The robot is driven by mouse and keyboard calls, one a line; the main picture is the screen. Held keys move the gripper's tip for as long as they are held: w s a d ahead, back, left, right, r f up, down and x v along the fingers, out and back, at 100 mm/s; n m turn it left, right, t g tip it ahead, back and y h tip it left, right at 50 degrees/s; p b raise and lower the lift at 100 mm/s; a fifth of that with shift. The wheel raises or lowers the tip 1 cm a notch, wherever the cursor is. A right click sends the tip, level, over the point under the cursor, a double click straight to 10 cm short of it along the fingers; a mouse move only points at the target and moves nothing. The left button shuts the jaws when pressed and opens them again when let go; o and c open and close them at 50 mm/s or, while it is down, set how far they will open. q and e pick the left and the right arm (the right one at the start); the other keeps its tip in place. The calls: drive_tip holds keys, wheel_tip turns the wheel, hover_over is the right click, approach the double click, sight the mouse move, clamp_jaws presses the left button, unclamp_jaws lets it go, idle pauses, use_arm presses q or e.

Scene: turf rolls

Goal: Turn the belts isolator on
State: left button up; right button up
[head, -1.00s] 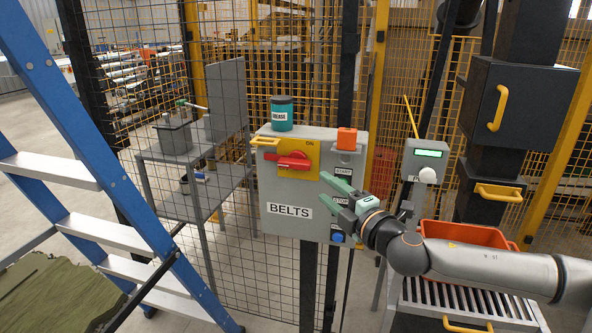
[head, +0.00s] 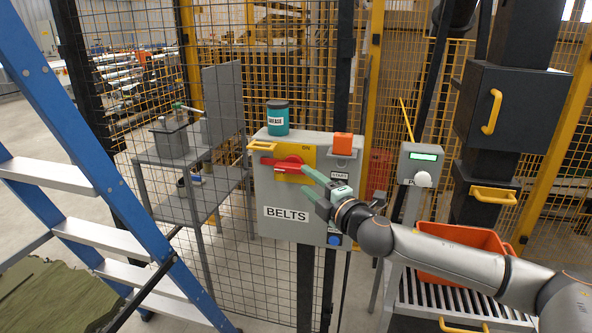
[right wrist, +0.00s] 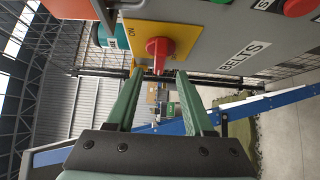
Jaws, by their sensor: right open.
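The belts isolator is a red rotary handle (head: 283,163) on a yellow plate (head: 308,155), on a grey box (head: 268,194) labelled BELTS. In the right wrist view the red handle (right wrist: 158,48) shows just beyond the gap between the open fingertips (right wrist: 159,75); contact cannot be told. My left gripper is not in view.
A blue stepladder (head: 95,150) stands left, mesh fencing behind. An orange crate (head: 455,242) is at right.

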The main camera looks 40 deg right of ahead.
sight(295, 172)
drive_tip(key=shift+w+d+p, duration=0.15)
drive_tip(key=shift+w+p, duration=0.6)
drive_tip(key=shift+w, duration=2.2)
drive_tip(key=shift+c, duration=0.2)
clamp_jaws()
